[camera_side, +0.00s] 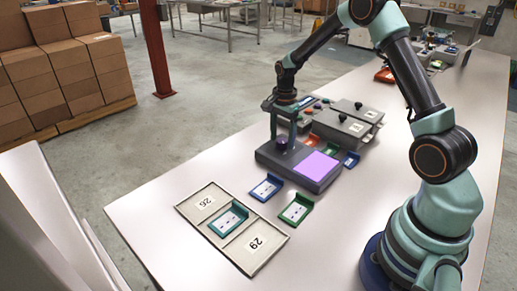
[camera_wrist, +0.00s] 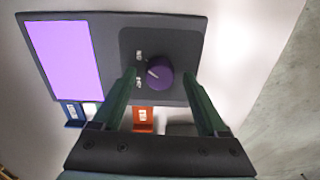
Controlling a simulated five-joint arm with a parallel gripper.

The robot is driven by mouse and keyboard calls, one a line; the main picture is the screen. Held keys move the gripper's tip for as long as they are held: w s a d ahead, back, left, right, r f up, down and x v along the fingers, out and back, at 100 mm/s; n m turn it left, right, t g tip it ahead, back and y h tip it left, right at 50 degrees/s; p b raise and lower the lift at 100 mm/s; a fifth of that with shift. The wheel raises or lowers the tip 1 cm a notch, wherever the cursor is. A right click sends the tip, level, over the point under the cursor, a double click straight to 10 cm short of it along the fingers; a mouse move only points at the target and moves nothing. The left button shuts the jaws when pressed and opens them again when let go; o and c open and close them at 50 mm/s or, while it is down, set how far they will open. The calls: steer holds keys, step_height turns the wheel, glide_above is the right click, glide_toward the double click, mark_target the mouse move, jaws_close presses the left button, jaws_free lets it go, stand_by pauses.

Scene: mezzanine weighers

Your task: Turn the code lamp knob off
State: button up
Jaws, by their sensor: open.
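The code lamp is a dark grey box (camera_side: 270,155) with a lit purple panel (camera_side: 316,166). It fills the upper wrist view, with the glowing panel (camera_wrist: 65,60) on the left. Its round purple knob (camera_wrist: 159,75) has a white pointer mark toward the left, near two small labels (camera_wrist: 139,57) too small to read. My gripper (camera_wrist: 160,78) is open, with one finger on each side of the knob and visible gaps to it. In the side view my gripper (camera_side: 283,125) is above the purple knob (camera_side: 282,143); contact cannot be told.
A grey tray (camera_side: 186,208) marked 26 and 29 holds a teal card holder (camera_side: 228,219). Blue (camera_side: 267,188) and green (camera_side: 296,209) card holders lie nearby. Grey boxes (camera_side: 343,130) stand behind the lamp. An orange holder (camera_wrist: 143,119) is close beside it.

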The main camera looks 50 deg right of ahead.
steer(key=shift+f, duration=0.1)
jaws_close()
steer(key=shift+n, duration=0.5)
steer(key=n, duration=0.6)
steer(key=shift+n, duration=0.3)
steer(key=n, duration=0.6)
steer(key=shift+n, duration=0.3)
